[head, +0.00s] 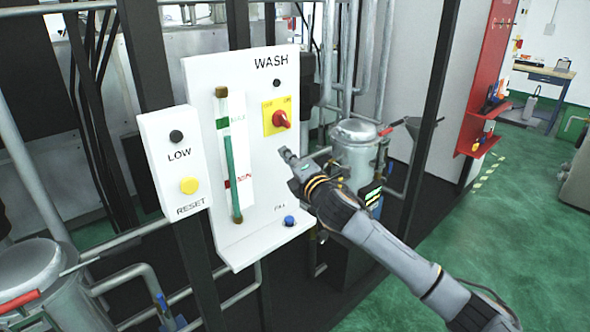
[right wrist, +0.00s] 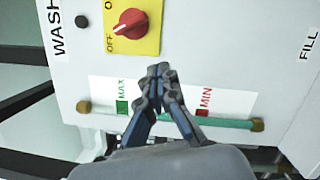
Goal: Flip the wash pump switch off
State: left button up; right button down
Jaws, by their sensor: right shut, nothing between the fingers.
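The wash pump switch (head: 280,118) is a red knob on a yellow plate (head: 268,128), below the word WASH on the white panel. In the right wrist view the red knob (right wrist: 130,25) shows whole, with OFF and part of ON beside it. Its pale mark seems nearer OFF, but I cannot be sure of the setting. My right gripper (head: 285,154) is shut and empty, in front of the panel and below the switch. In the right wrist view its fingertips (right wrist: 159,70) show below the yellow plate, apart from the knob. My left gripper is not in view.
A sight tube (head: 232,165) with MAX and MIN marks stands left of the switch. A blue FILL button (head: 289,221) is below. A LOW/RESET box (head: 174,160) with a yellow button is at left. Black frame posts and a metal tank (head: 357,150) are nearby.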

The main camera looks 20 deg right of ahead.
jog(key=s+b, duration=0.1)
jog(key=s, duration=0.3)
jog(key=shift+s+f, duration=0.15)
jog(key=shift+s, duration=0.2)
jog(key=shift+a, duration=0.1)
